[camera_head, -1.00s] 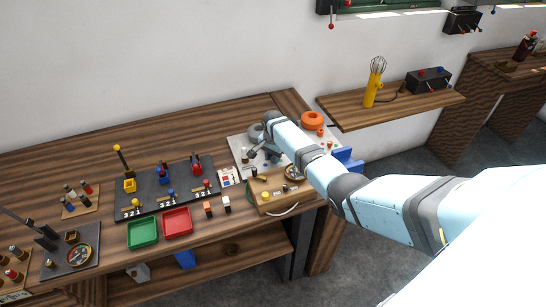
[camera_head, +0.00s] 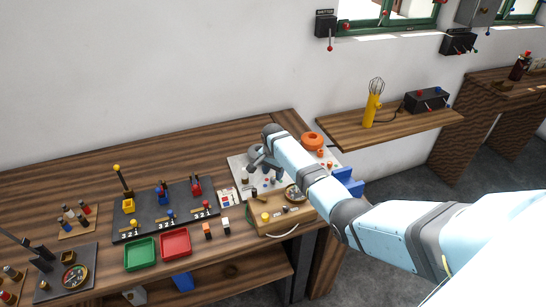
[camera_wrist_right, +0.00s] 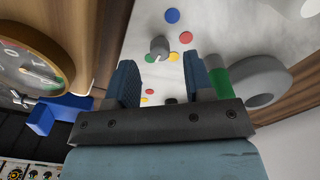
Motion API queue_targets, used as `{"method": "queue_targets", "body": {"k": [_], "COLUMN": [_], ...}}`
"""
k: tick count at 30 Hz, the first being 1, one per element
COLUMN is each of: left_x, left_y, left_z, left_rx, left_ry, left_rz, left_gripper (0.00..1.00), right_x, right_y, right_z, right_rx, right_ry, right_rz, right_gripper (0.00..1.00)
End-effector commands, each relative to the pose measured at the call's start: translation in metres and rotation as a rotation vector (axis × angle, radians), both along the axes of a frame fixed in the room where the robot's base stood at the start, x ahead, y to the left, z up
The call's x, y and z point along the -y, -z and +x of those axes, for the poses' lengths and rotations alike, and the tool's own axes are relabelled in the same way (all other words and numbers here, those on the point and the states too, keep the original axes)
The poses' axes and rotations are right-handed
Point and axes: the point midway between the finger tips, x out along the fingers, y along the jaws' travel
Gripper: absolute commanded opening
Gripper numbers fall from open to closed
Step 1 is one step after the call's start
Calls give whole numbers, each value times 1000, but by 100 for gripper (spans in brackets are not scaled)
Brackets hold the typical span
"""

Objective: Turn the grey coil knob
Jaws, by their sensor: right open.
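My right gripper (camera_head: 258,163) is over the pale board (camera_head: 238,162) at the right end of the bench, with my arm hiding part of the board. In the right wrist view the gripper (camera_wrist_right: 161,78) is open, its two dark fingers apart with nothing gripped. A small grey knob (camera_wrist_right: 159,47) stands on the pale board beyond the fingertips, roughly in line with the gap. Coloured dots surround it. A thick grey ring-shaped coil (camera_wrist_right: 258,82) lies right of the fingers, with a green part beside it. My left gripper is not in view.
An orange coil (camera_head: 312,139) sits at the board's far right. Green (camera_head: 141,254) and red (camera_head: 175,243) trays lie further left.

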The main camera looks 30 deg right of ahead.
Motion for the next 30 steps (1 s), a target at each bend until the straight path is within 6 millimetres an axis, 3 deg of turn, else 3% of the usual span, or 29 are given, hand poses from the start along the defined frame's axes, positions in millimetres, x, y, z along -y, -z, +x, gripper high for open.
{"method": "queue_targets", "body": {"k": [9, 15, 30], "left_x": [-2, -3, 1], "left_y": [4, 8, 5], "left_z": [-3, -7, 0], "left_rx": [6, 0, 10], "left_ry": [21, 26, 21], "left_rz": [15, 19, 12], "left_gripper": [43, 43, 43], "right_x": [1, 0, 0], "right_y": [-73, -101, -110], "right_z": [1, 1, 0], "right_rx": [4, 2, 1], "right_ry": [1, 1, 1], "right_rz": [0, 0, 0], "right_gripper": [48, 48, 48]}}
